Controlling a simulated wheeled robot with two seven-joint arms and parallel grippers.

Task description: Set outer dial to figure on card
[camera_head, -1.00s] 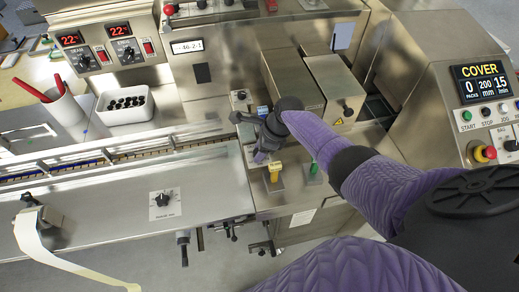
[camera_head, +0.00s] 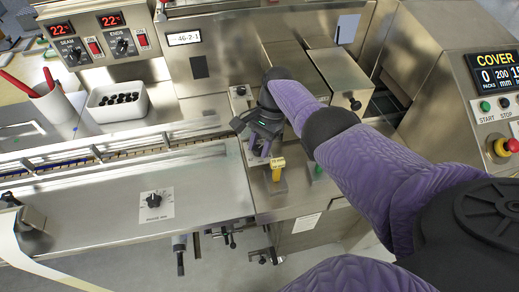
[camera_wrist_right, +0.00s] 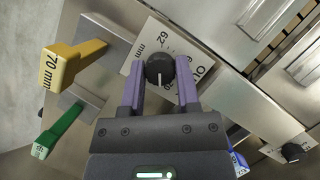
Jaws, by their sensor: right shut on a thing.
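My right gripper (camera_head: 258,146) reaches down to the machine's middle deck, left of the steel blocks. In the right wrist view its two purple fingers (camera_wrist_right: 161,84) are shut on the sides of a black round dial (camera_wrist_right: 159,68). The dial has a white pointer mark towards the gripper. Its white plate (camera_wrist_right: 150,38) shows "62", "mm" and part of a word starting "OU"; the fingers hide some of the scale. A small white card (camera_head: 184,38) with printed figures, seemingly "46-2-1", is on the back panel. My left gripper is not in view.
A yellow handle marked 70 mm (camera_wrist_right: 72,62) and a green handle (camera_wrist_right: 55,130) stand close beside the dial. Another black dial (camera_head: 154,200) is on the front deck. A red-topped stop button (camera_head: 507,146) is at the right.

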